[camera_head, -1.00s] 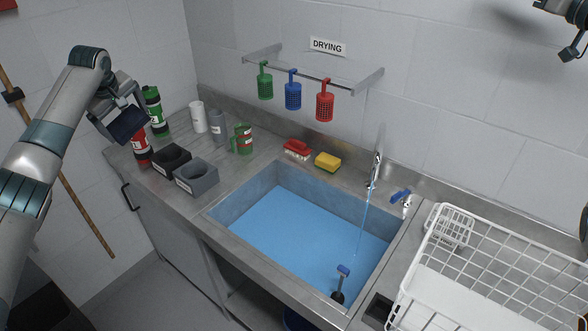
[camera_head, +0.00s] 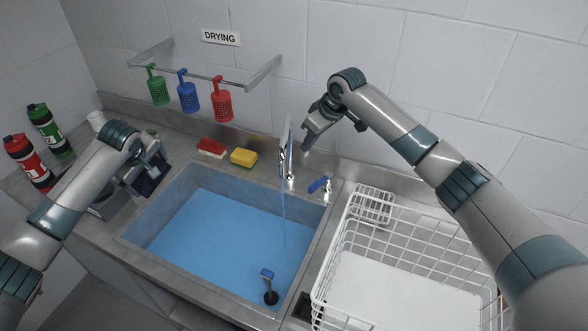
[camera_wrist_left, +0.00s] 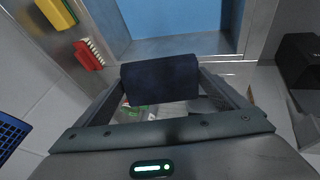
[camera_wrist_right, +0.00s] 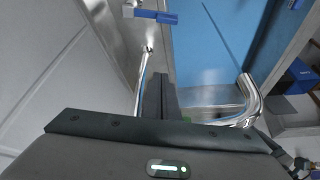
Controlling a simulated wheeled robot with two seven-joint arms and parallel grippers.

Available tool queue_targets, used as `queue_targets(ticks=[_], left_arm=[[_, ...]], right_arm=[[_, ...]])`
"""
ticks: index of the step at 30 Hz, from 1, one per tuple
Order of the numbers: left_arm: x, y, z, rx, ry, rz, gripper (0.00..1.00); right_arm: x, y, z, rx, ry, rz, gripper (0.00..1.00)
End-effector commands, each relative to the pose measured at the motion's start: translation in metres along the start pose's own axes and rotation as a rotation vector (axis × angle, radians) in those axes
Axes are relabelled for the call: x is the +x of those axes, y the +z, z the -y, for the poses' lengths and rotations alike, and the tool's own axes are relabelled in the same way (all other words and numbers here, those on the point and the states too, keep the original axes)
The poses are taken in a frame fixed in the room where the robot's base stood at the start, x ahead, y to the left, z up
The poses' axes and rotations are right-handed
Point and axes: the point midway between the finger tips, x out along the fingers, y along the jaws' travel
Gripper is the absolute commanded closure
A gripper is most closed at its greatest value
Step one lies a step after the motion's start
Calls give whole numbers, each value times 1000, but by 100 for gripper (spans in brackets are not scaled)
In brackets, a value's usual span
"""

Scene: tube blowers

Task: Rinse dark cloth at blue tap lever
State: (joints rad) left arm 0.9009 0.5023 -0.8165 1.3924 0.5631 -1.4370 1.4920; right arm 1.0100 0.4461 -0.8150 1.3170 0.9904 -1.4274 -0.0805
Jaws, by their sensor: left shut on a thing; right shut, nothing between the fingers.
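My left gripper (camera_wrist_left: 160,92) is shut on the dark cloth (camera_wrist_left: 160,78), a navy piece spanning its fingers. In the head view the cloth (camera_head: 150,183) hangs by the sink's left rim. The blue tap lever (camera_head: 319,185) sits on a small chrome valve right of the tap spout (camera_head: 289,150). A thin water stream (camera_head: 284,220) falls from the spout into the sink (camera_head: 225,235). My right gripper (camera_head: 310,143) is shut and empty, behind and above the lever. In the right wrist view the lever (camera_wrist_right: 157,16) is ahead of the closed fingers (camera_wrist_right: 160,78).
A white wire rack (camera_head: 390,255) stands right of the sink. A red brush (camera_head: 211,147) and yellow sponge (camera_head: 243,157) lie behind it. Red, green and blue baskets hang from the drying rail (camera_head: 215,76).

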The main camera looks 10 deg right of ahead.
Motion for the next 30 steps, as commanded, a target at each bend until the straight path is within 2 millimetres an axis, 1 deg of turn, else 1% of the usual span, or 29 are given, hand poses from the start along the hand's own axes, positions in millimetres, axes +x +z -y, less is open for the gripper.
queue_targets(ticks=[1, 3, 6, 18, 22, 26, 29, 30], left_arm=[[0, 6, 0, 5, 2, 1, 29], [0, 12, 0, 7, 3, 2, 29], [1, 16, 0, 8, 4, 2, 29], [1, 17, 0, 8, 4, 2, 29], [1, 17, 0, 8, 4, 2, 29], [1, 17, 0, 8, 4, 2, 29], [1, 17, 0, 8, 4, 2, 29], [6, 19, 2, 9, 3, 3, 29]], right_arm=[[8, 7, 6, -9, 2, 31, 100], [16, 16, 12, -18, 6, 65, 100], [23, 22, 17, -24, 8, 90, 100], [25, 23, 18, -25, 9, 95, 100], [28, 24, 18, -25, 8, 95, 100], [38, 24, 18, -24, 7, 96, 100], [49, 26, 17, -23, 8, 97, 100], [57, 28, 17, -24, 8, 96, 100]])
